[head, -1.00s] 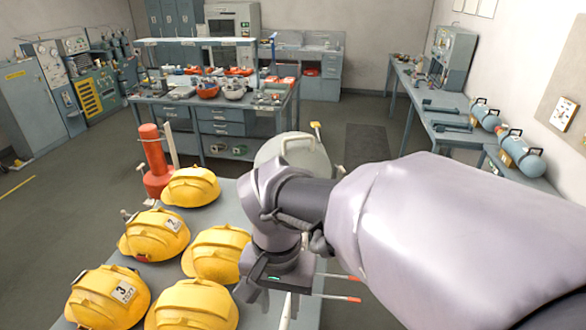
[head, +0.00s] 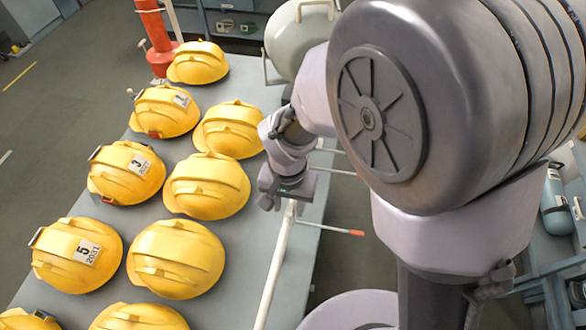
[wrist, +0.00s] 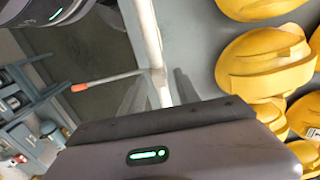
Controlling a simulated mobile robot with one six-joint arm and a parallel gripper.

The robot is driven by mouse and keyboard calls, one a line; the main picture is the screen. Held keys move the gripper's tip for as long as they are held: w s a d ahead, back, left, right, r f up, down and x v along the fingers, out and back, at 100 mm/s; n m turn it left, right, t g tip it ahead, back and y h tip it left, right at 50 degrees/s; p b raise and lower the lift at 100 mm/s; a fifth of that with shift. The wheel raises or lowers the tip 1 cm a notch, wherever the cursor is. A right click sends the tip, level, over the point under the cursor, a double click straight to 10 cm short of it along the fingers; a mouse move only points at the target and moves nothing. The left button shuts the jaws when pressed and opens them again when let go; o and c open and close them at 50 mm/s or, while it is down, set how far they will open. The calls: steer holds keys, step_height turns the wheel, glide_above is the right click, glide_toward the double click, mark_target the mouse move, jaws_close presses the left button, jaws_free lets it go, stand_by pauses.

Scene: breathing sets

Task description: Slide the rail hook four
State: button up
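A white rail (head: 274,270) runs lengthwise near the right edge of the helmet table, and shows in the wrist view (wrist: 148,35). Thin hooks stick out to its right. The nearest hook (head: 335,230) has an orange-red tip and shows in the wrist view (wrist: 112,80); farther hooks are partly hidden by my arm. I see no hook numbers, so I cannot tell which is four. My gripper (head: 278,204) is at the rail, beyond the nearest hook. In the wrist view my gripper (wrist: 158,92) has its dark fingers apart, one on each side of the rail; contact is unclear.
Several yellow helmets (head: 207,186) cover the grey table (head: 240,275) left of the rail, some with number labels. A red post (head: 155,35) and a pale rounded tank (head: 298,42) stand at the far end. A blue cylinder (head: 556,205) is at the right.

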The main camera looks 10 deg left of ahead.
steer(key=shift+s+d, duration=0.1)
steer(key=shift+s, duration=0.05)
steer(key=shift+r, duration=0.1)
steer(key=c, duration=0.3)
jaws_close()
stand_by(0.9)
